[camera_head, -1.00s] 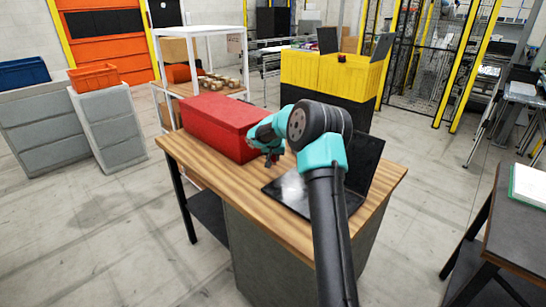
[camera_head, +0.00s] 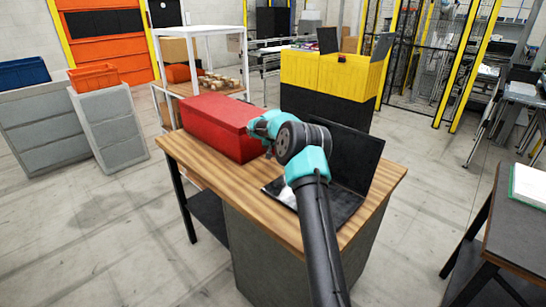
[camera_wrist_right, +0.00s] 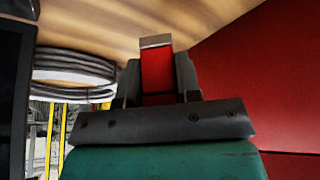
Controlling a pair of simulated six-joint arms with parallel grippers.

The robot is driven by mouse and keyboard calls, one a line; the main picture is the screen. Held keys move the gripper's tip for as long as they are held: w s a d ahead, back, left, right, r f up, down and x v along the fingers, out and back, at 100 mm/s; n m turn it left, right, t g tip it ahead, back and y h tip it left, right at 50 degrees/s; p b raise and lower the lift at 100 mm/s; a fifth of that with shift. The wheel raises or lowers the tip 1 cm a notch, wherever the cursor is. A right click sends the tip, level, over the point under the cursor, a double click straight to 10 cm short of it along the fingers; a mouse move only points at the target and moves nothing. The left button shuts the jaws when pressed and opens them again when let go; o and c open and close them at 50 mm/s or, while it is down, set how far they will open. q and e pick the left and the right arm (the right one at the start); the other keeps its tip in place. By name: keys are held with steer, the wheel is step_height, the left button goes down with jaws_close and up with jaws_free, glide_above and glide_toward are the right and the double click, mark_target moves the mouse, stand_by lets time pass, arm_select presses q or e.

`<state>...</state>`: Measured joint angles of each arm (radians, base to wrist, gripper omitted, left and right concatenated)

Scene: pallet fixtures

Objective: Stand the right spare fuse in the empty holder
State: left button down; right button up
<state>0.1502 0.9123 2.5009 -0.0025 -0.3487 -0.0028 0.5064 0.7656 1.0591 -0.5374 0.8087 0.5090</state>
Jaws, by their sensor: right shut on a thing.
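My right gripper (camera_wrist_right: 158,80) is shut on a red fuse (camera_wrist_right: 156,66) with a silver end cap, in the right wrist view. The fuse stands out between the two dark fingers, and its lower end is hidden by the gripper body. In the head view my right arm reaches over the wooden table, and its gripper (camera_head: 268,152) is small and partly hidden beside the red box. I cannot make out the fuse there. No empty fuse holder can be made out in either view. My left gripper is not in view.
The red box (camera_head: 210,125) stands on the wooden table (camera_head: 205,168), close to the gripper; its red side (camera_wrist_right: 265,85) fills the right of the wrist view. A black laptop-like thing (camera_head: 358,160) stands open at the table's right. The front left tabletop is clear.

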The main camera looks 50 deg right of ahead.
steer(key=shift+w+d, duration=0.15)
steer(key=shift+d, duration=0.05)
steer(key=shift+f, duration=1.75)
steer(key=shift+f, duration=0.15)
steer(key=o, duration=1)
steer(key=v, duration=1.2)
steer(key=shift+o, duration=0.5)
